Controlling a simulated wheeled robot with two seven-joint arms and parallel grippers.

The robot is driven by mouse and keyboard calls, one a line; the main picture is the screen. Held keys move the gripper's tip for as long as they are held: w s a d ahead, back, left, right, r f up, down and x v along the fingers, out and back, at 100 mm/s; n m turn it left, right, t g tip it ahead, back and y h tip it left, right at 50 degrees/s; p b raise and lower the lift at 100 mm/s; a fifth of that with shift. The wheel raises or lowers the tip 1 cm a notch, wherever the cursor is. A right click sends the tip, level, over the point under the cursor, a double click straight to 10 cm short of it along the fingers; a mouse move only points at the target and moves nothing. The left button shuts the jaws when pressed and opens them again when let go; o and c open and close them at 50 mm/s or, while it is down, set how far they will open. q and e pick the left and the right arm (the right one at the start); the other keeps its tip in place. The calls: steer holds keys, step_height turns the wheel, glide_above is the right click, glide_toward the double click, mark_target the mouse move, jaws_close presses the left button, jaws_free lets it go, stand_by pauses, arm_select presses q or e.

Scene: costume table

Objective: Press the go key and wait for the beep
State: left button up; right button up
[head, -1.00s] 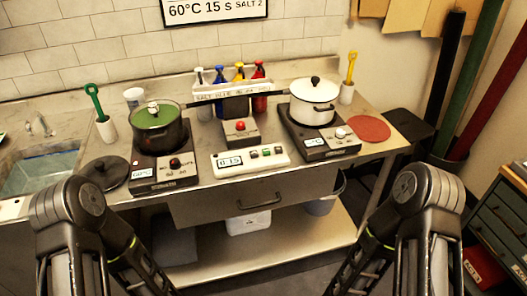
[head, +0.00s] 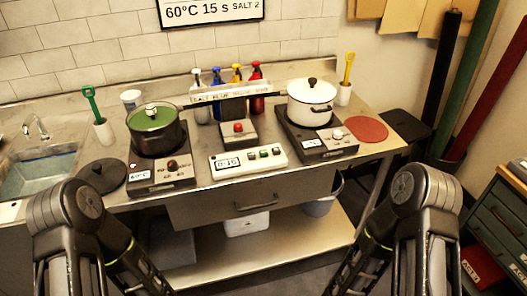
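The timer (head: 247,162) is a pale box at the front middle of the steel counter. Its display (head: 228,164) reads 0:15. A row of small coloured keys (head: 264,154), at least one of them green, sits right of the display. Their labels are too small to read, so I cannot tell which is the go key. My two arms come in at the lower left and lower right, in front of and below the counter. Both grippers are outside the picture. Nothing of mine touches the timer.
A white pot (head: 311,104) stands on the right hotplate (head: 321,144). A box with a red button (head: 238,128) is behind the timer. A drawer (head: 210,211) is below the counter's front edge.

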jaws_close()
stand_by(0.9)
